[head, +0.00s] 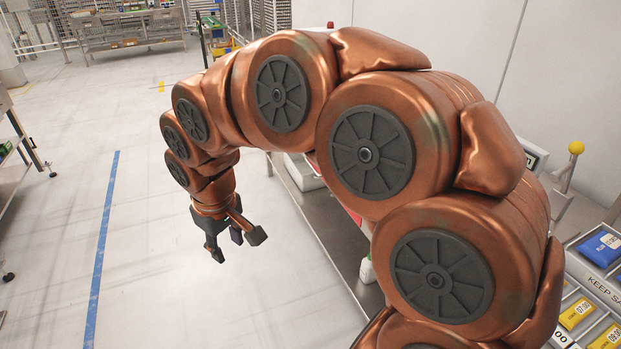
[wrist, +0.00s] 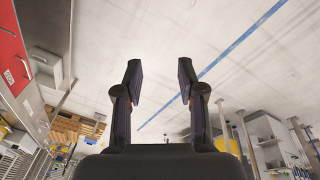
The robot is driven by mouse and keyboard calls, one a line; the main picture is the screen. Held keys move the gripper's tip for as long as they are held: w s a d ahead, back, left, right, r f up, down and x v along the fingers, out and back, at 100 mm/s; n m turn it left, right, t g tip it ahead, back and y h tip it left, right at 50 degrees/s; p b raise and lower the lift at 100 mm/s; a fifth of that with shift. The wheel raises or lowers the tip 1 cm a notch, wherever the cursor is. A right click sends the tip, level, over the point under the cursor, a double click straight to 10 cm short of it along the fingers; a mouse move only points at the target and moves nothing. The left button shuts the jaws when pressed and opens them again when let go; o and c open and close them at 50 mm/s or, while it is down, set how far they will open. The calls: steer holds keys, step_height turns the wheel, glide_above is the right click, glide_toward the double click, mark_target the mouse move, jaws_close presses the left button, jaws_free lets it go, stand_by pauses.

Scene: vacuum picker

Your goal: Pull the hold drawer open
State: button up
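My gripper (head: 237,245) hangs over the open floor to the left of the steel bench, pointing down, with its fingers apart. In the wrist view my gripper (wrist: 160,80) is open, with only floor visible between the fingers. A red panel (wrist: 12,45) with a small white label and what looks like a handle shows at the left edge of the wrist view, apart from the fingers. It may be the hold drawer's front, but I cannot read the label. In the head view my arm hides most of the bench front.
The steel bench (head: 322,222) runs along the right behind my arm. A tray with blue and yellow packets (head: 602,248) and a yellow-knobbed lever (head: 574,155) stand at the right. The floor (head: 160,270) with a blue line (head: 103,240) is clear.

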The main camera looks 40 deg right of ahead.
steer(key=w+d+f+t+h+b, duration=0.15)
steer(key=w+d+f+b, duration=0.4)
steer(key=w, duration=0.55)
steer(key=w+d+f+t+h+b, duration=0.15)
steer(key=w+d+f+b, duration=0.35)
steer(key=w, duration=0.6)
steer(key=w+d+f+t+b, duration=0.2)
steer(key=w+d+f+b, duration=0.3)
steer(key=w, duration=0.6)
steer(key=w+d+f+h+b, duration=0.2)
steer(key=w+d+f+b, duration=0.25)
steer(key=d+f, duration=0.4)
steer(key=t+h+b, duration=0.1)
steer(key=h+b, duration=0.6)
steer(key=b, duration=0.3)
glide_toward(312, 169)
steer(key=w+a+f, duration=0.3)
steer(key=w+f, duration=0.3)
steer(key=f, duration=0.1)
steer(key=shift+s+d+r+n+t+h+b, duration=0.15)
steer(key=shift+d+r+n+h+b, duration=0.6)
steer(key=shift+d, duration=1.25)
steer(key=shift+d+r+n+t+h+b, duration=0.2)
steer(key=shift+d+r+n+h+b, duration=0.65)
steer(key=shift+d, duration=1.15)
steer(key=shift+s+d+r+n+t+h+b, duration=0.15)
steer(key=shift+d+r+n+h+b, duration=0.25)
steer(key=shift+d+n+h+b, duration=1.1)
